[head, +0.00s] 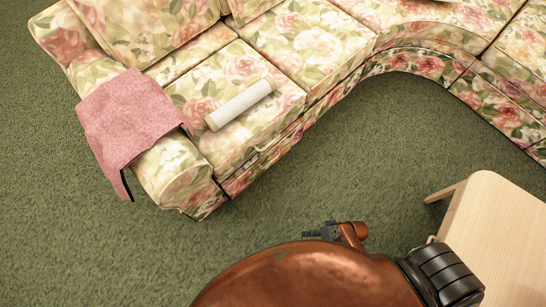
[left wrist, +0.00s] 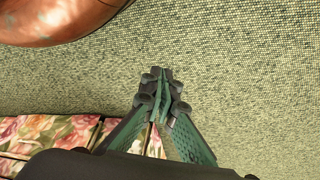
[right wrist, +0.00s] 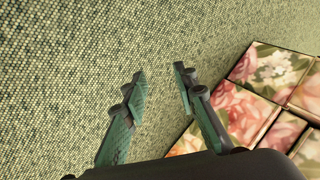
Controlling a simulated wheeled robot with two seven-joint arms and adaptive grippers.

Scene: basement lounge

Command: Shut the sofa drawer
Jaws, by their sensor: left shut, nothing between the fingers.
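The floral sofa (head: 275,45) fills the top of the head view. Its drawer front (head: 262,165) is low on the sofa's front side, near the left end, with a small pale handle above it; how far it stands out is hard to tell from above. My right gripper (head: 312,235) is over the carpet, in front of the sofa and apart from it. In the right wrist view my right gripper (right wrist: 160,85) is open and empty, with floral panels (right wrist: 260,100) to its right. My left gripper (left wrist: 161,80) is shut and empty, above floral panels (left wrist: 60,130); the head view does not show it.
A white roll (head: 240,104) lies on the seat. A pink cloth (head: 128,115) hangs over the armrest. A light wooden table (head: 500,235) stands at the right, close to my body. Green carpet (head: 385,140) between the sofa and me is clear.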

